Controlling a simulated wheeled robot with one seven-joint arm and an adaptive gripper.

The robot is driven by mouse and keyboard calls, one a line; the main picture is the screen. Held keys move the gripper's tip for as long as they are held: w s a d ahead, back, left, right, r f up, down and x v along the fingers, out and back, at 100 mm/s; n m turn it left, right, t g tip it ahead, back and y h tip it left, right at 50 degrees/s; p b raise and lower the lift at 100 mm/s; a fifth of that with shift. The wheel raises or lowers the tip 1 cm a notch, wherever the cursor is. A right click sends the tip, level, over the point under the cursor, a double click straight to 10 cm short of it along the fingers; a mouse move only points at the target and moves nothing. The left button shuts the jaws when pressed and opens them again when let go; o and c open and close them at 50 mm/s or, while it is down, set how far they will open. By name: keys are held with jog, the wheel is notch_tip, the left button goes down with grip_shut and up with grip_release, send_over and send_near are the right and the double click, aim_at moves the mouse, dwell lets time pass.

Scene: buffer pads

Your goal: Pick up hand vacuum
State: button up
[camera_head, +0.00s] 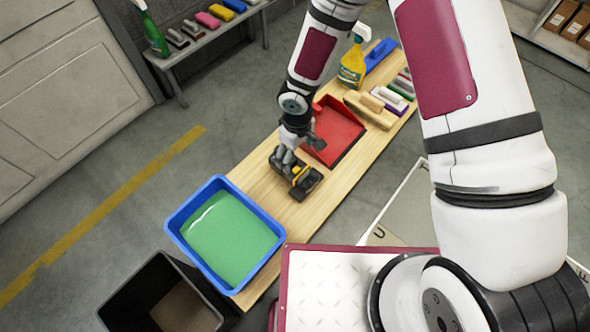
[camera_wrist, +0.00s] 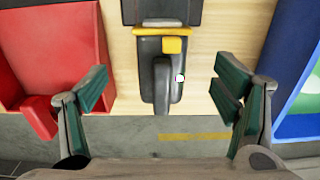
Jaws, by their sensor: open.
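The hand vacuum (camera_head: 300,180) is dark grey with yellow trim and lies on the wooden bench (camera_head: 255,173). In the wrist view the hand vacuum (camera_wrist: 162,62) is at top centre, with its handle pointing down the picture and a yellow part across it. My gripper (camera_wrist: 160,98) is open, with one finger to the left and one to the right of the handle, both apart from it. In the head view my gripper (camera_head: 289,157) is right at the vacuum and hides part of it.
A red dustpan (camera_head: 341,138) lies beside the vacuum, and a blue tub (camera_head: 178,222) with green liquid stands on its other side. A yellow spray bottle (camera_head: 352,66) and several brushes are farther along the bench. A black bin (camera_head: 130,300) stands at lower left.

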aim_at(297, 161)
notch_tip(297, 161, down, 4)
jog(key=shift+f+b, duration=0.15)
jog(key=shift+b, duration=0.45)
jog(key=shift+w+a+f+b, duration=0.15)
jog(key=shift+f+b, duration=0.5)
jog(key=shift+f, duration=0.7)
jog(key=shift+a+f+b, duration=0.25)
jog(key=shift+f+b, duration=0.4)
jog(key=shift+f, duration=0.65)
jog(key=shift+r, duration=0.1)
jog(key=shift+c, duration=0.6)
jog(key=c, duration=1.7)
